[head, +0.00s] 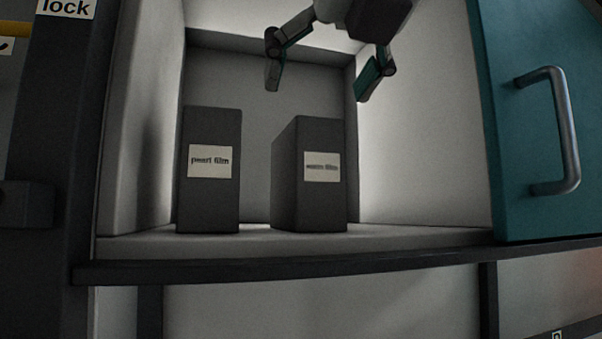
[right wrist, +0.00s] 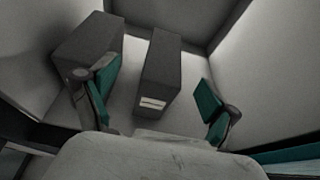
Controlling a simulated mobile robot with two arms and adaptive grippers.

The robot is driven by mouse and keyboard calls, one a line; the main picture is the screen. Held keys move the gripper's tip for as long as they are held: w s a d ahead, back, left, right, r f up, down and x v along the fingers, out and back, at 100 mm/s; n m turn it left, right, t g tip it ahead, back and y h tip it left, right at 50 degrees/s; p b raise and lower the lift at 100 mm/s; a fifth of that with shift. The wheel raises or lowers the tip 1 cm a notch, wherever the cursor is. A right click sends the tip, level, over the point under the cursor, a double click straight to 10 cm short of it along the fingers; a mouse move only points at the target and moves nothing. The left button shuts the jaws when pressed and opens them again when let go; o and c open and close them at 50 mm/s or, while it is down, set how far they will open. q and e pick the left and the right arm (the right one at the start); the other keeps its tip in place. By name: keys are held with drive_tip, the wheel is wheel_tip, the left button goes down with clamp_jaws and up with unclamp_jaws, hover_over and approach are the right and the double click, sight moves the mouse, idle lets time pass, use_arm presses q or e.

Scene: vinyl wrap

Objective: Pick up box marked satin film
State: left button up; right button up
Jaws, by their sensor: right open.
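Two dark grey boxes stand upright side by side in a lit open compartment. The left box (head: 209,190) has a white label reading "pearl film"; it also shows in the right wrist view (right wrist: 88,45). The right box (head: 322,200) has a white label whose first word is blurred, the second looking like "film"; I take it as the satin film box. My right gripper (head: 318,88) is open and empty above the right box. In the right wrist view its fingers lie on either side of this box (right wrist: 160,70), apparently apart from it. My left gripper is not in view.
The compartment floor (head: 395,236) is bare right of the boxes, and a gap separates the two boxes. A teal door (head: 530,110) with a grey handle (head: 568,130) is at the right. A dark ledge (head: 280,263) runs along the front.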

sight(313, 118)
drive_tip(key=x, duration=0.3)
drive_tip(key=shift+w, duration=0.3)
drive_tip(key=shift+p+x, duration=0.65)
drive_tip(key=shift+x, duration=0.35)
drive_tip(key=w, duration=0.1)
drive_tip(key=w+f+p, duration=0.1)
drive_tip(key=w+p, duration=0.1)
drive_tip(key=w, duration=0.1)
drive_tip(key=shift+a+f, duration=0.1)
drive_tip(key=shift+f, duration=0.3)
drive_tip(key=shift+w+f, duration=0.1)
drive_tip(key=shift+a, duration=0.15)
drive_tip(key=shift+s, duration=0.3)
drive_tip(key=c, duration=0.3)
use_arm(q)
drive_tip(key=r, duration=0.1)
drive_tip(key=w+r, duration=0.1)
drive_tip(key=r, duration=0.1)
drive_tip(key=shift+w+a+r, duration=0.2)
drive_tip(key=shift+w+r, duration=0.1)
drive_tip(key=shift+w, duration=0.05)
use_arm(e)
clamp_jaws()
